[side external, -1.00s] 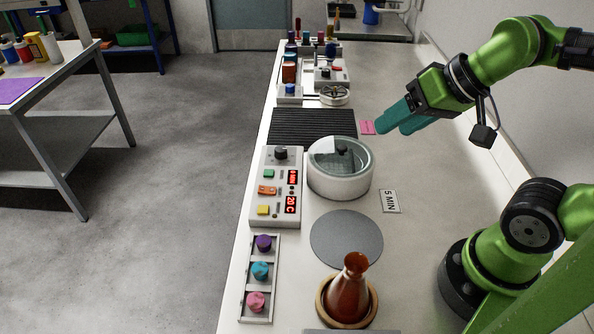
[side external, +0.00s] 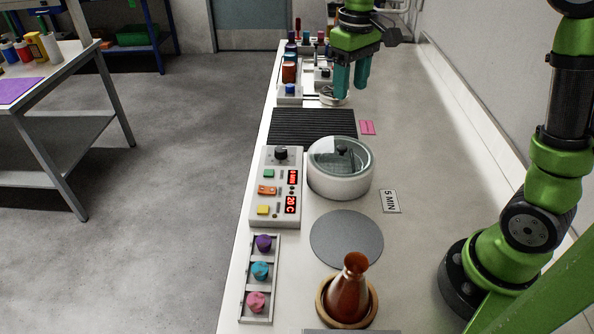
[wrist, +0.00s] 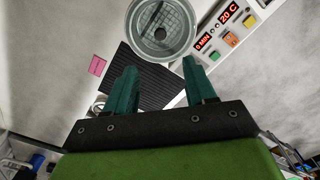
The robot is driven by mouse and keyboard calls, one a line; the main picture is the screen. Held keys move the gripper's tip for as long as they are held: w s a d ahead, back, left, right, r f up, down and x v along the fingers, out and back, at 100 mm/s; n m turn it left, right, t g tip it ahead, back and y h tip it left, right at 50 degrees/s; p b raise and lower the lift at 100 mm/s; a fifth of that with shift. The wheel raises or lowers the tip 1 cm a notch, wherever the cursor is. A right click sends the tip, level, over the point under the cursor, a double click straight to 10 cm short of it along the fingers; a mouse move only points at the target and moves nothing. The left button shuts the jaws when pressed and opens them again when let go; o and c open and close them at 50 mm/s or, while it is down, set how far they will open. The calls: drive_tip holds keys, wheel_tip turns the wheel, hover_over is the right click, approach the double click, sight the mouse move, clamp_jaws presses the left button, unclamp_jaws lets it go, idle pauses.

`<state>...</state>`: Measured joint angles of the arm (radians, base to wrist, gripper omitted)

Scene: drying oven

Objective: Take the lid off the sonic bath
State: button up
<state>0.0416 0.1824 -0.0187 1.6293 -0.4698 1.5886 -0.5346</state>
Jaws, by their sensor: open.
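The sonic bath (side external: 340,184) is a round white tub on the bench, right of its control panel. Its clear glass lid (side external: 322,154) with a dark knob (side external: 342,150) sits on top. In the wrist view the lid (wrist: 180,20) and its dark knob (wrist: 160,34) show at the top, ahead of the fingers. My gripper (side external: 351,92) is open and empty, with teal fingers pointing down. It is in the air beyond the bath in the side view, apart from the lid. In the wrist view the gripper (wrist: 160,80) has a wide gap between its fingers.
The control panel (side external: 267,222) with lit displays stands left of the bath. A black ribbed mat (side external: 310,124) lies behind it. A grey disc (side external: 346,240) lies in front, then a brown flask (side external: 349,295) on a wooden ring. The bench right of the bath is mostly clear.

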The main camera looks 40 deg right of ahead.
hover_over(342, 147)
drive_tip(key=f, duration=1)
drive_tip(key=shift+s+f, duration=0.15)
drive_tip(key=shift+s, duration=0.05)
drive_tip(key=shift+w+f, duration=0.2)
drive_tip(key=shift+f, duration=2.45)
clamp_jaws()
